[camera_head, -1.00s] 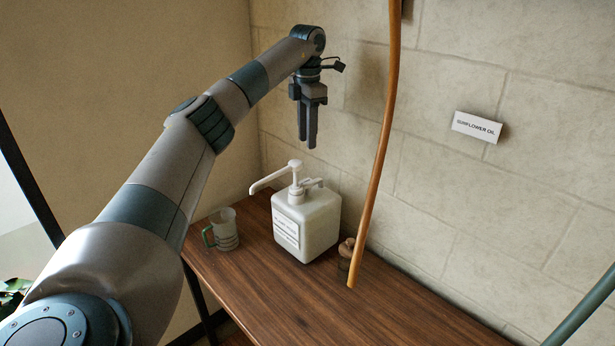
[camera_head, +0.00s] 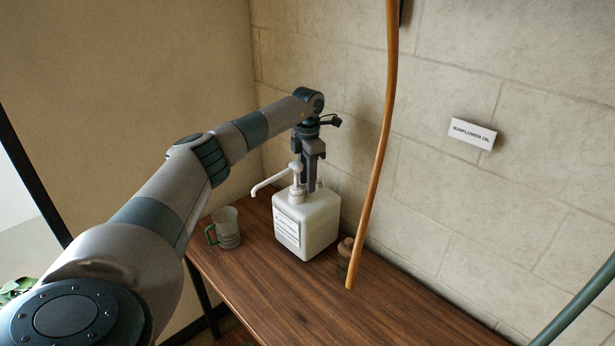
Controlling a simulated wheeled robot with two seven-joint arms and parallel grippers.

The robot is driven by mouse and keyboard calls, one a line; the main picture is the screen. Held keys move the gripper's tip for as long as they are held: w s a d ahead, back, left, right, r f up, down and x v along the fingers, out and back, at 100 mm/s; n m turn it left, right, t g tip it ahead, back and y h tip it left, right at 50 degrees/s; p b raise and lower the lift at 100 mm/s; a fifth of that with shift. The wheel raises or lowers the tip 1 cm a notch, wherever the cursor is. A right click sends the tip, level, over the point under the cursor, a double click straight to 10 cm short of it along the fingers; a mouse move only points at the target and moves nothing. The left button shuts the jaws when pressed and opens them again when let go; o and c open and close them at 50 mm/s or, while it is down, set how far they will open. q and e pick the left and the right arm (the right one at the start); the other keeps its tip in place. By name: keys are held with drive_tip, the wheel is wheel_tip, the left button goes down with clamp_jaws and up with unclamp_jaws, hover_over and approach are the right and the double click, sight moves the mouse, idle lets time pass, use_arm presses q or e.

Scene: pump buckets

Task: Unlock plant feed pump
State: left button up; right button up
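A white square pump container (camera_head: 315,230) with a label too small to read stands on the wooden table against the wall. Its white pump head (camera_head: 295,168) is raised, with a spout (camera_head: 268,184) pointing left. My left gripper (camera_head: 310,188) points down just right of the pump head, with its fingertips low beside the pump neck and over the container's top. The fingers look close together from this side, and whether they touch the pump or grip anything cannot be told. They partly cover the small white part right of the neck. My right gripper is out of view.
A mug with a green handle (camera_head: 226,230) stands left of the container. A small brown object (camera_head: 345,248) sits to its right, behind a long wooden pole (camera_head: 380,140). A "Sunflower oil" sign (camera_head: 472,134) is on the wall. The table's (camera_head: 300,290) front is clear.

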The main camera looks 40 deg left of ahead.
use_arm(q)
clamp_jaws()
drive_tip(key=shift+w+a+n, duration=0.1)
drive_tip(key=shift+a+n, duration=0.15)
drive_tip(key=shift+n, duration=0.55)
drive_tip(key=shift+a+n+b, duration=0.3)
drive_tip(key=shift+a+n, duration=0.05)
drive_tip(key=shift+n, duration=0.75)
unclamp_jaws()
